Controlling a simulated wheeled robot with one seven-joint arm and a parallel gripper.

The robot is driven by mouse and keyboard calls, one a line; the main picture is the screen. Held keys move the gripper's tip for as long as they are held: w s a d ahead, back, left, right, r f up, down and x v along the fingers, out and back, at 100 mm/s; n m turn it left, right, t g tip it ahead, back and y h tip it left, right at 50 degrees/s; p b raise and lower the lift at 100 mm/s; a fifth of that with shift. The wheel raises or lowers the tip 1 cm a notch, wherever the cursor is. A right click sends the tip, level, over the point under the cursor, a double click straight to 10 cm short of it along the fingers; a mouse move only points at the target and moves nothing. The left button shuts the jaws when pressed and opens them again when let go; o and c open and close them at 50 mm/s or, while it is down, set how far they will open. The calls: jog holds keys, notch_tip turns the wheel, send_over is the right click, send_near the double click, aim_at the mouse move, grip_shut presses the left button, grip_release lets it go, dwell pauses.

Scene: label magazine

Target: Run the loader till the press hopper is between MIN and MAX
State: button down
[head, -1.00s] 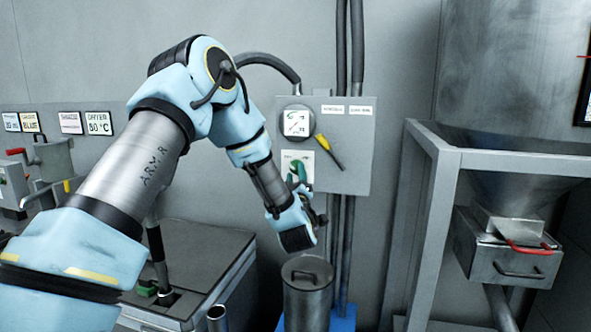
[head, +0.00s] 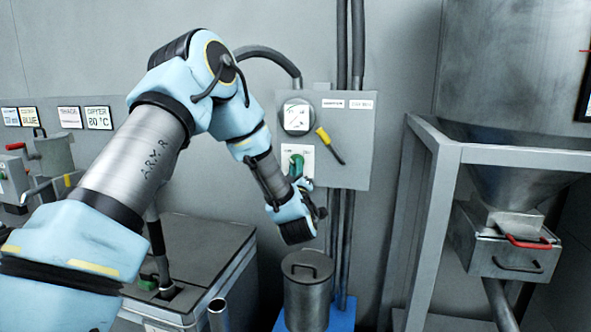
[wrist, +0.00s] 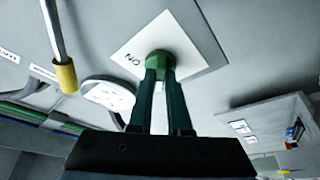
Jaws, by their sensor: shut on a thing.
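A green knob (head: 296,162) sits on a white plate on the grey control box (head: 355,150). In the wrist view the knob (wrist: 160,62) lies between the fingertips of my gripper (wrist: 163,78), which is shut on it. The word ON shows upside down on the plate beside it. In the head view my gripper (head: 309,188) is at the plate's lower edge and partly hides the knob. A large metal hopper (head: 515,183) stands in a frame at the right. I cannot read MIN or MAX marks; a short red line (head: 584,50) shows at the right edge.
A round dial (head: 297,117) and a yellow-tipped lever (head: 323,136) are on the control box near my gripper. A lidded metal canister (head: 307,290) stands below on a blue base. A grey bin (head: 190,255) with a hose is at lower left.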

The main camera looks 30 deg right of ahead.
jog(key=shift+f+m+b, duration=0.15)
jog(key=shift+m+b, duration=0.15)
jog(key=shift+b, duration=0.25)
jog(key=shift+w+a+m+g+h+b, duration=0.2)
jog(key=shift+m+g+h+b, duration=1.2)
jog(key=shift+m+b, duration=2.75)
jog(key=shift+w+a+m+g+h+b, duration=0.15)
jog(key=shift+m+g+h+b, duration=1.2)
jog(key=shift+m+b, duration=2.75)
jog(key=shift+w+a+m+g+h+b, duration=0.2)
jog(key=shift+m+g+h+b, duration=1.15)
jog(key=shift+m+b, duration=2.8)
jog(key=c, duration=0.9)
grip_release()
jog(key=shift+o, duration=0.2)
